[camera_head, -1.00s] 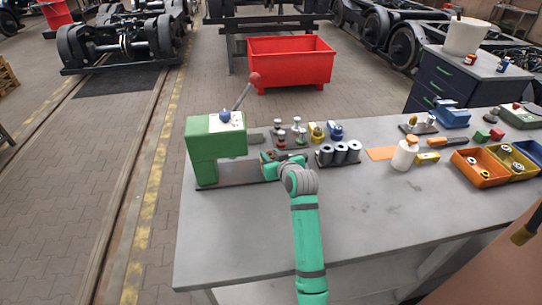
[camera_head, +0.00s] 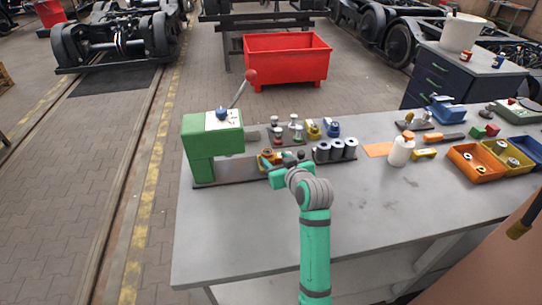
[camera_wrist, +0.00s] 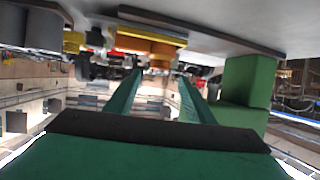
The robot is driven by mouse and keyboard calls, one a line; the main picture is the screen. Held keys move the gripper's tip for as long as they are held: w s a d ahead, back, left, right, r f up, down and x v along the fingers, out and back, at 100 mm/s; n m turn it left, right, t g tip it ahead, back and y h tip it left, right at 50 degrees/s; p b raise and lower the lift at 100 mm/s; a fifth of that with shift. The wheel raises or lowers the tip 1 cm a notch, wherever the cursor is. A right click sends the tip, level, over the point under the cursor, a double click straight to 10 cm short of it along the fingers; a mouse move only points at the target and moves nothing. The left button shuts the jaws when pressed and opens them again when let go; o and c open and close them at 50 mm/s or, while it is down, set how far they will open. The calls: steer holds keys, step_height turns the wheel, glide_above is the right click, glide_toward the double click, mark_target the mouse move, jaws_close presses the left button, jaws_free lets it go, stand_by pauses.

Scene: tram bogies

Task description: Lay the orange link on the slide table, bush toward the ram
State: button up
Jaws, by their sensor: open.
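The orange link (camera_head: 267,157) sits at the green press (camera_head: 212,142), on the side right of its column. In the wrist view, which looks upside down, the orange link (camera_wrist: 155,47) rests against a yellow slab, apparently the slide table (camera_wrist: 150,29), on the dark base plate. My gripper (camera_head: 268,168) is just on the near side of the link. In the wrist view my gripper's two green fingers (camera_wrist: 161,76) stand apart with nothing between them, their tips close to the link. The ram is not clearly visible.
A red-knobbed lever (camera_head: 250,77) rises from the press. Dark-grey cylinders (camera_head: 336,150) and small coloured parts stand close right of my gripper. A white bottle (camera_head: 401,151) and orange and yellow bins (camera_head: 475,166) are farther right. The grey bench (camera_head: 240,235) in front is clear.

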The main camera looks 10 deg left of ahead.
steer(key=shift+v, duration=1.9)
steer(key=shift+w, duration=0.1)
